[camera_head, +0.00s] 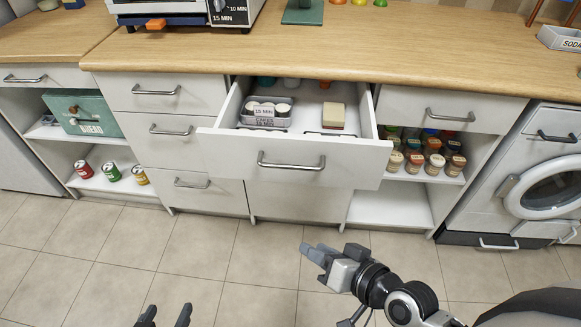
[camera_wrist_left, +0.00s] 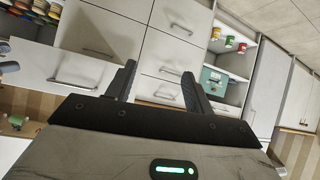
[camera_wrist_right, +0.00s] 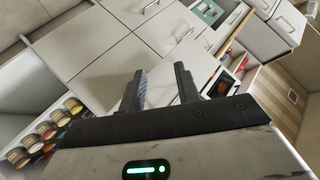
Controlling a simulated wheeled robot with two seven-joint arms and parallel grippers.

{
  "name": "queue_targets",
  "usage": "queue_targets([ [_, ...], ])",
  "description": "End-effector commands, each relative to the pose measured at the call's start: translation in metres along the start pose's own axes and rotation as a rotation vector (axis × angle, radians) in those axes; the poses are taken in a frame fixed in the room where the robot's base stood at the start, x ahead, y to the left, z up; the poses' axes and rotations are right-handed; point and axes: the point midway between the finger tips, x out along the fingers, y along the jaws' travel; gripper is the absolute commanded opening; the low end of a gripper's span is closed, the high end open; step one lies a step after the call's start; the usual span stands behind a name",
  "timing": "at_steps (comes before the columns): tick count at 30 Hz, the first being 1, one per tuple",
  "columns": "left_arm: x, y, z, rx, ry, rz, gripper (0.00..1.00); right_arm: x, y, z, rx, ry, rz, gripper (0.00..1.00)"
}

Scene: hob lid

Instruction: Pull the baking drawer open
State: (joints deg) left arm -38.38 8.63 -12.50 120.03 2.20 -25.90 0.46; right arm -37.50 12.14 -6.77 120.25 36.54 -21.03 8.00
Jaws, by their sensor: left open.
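The middle top drawer (camera_head: 300,161) stands pulled out below the worktop in the head view, its inside exposed. A bar handle (camera_head: 291,160) runs across its white front. No drawer name is readable. My left gripper (camera_head: 165,315) is open and empty at the bottom edge, well below and left of the drawer; its fingers are apart in the left wrist view (camera_wrist_left: 158,82). My right gripper (camera_head: 328,252) is below the drawer front, clear of the handle; its fingers are apart and empty in the right wrist view (camera_wrist_right: 158,85).
Closed drawers (camera_head: 160,93) stand left of the open one, and another closed drawer (camera_head: 442,109) stands right, above spice jars (camera_head: 433,160). A washing machine (camera_head: 527,185) is at far right. Cans (camera_head: 111,171) sit on a low left shelf. The tiled floor (camera_head: 110,245) in front is clear.

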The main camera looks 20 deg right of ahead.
Motion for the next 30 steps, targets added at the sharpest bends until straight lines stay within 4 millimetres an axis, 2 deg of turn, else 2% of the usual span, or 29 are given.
queue_targets([
  [9,0.004,0.001,0.005,-0.016,0.008,0.007,0.53,-0.011,0.005,-0.065,0.687,0.13,-0.201,0.32],
  [13,0.005,0.002,0.005,-0.024,0.011,0.008,0.53,-0.016,0.008,-0.086,0.883,0.16,-0.264,0.32],
  [20,0.001,0.003,-0.003,-0.026,0.018,0.007,0.53,-0.012,0.007,-0.1,0.98,0.173,-0.295,0.32],
  [24,-0.006,0.002,-0.01,-0.015,0.011,0.0,0.53,0.007,0.001,-0.108,0.978,0.173,-0.297,0.32],
  [30,-0.009,0.0,-0.003,0.007,-0.024,-0.01,0.53,0.049,-0.005,-0.119,0.977,0.174,-0.296,0.32],
])
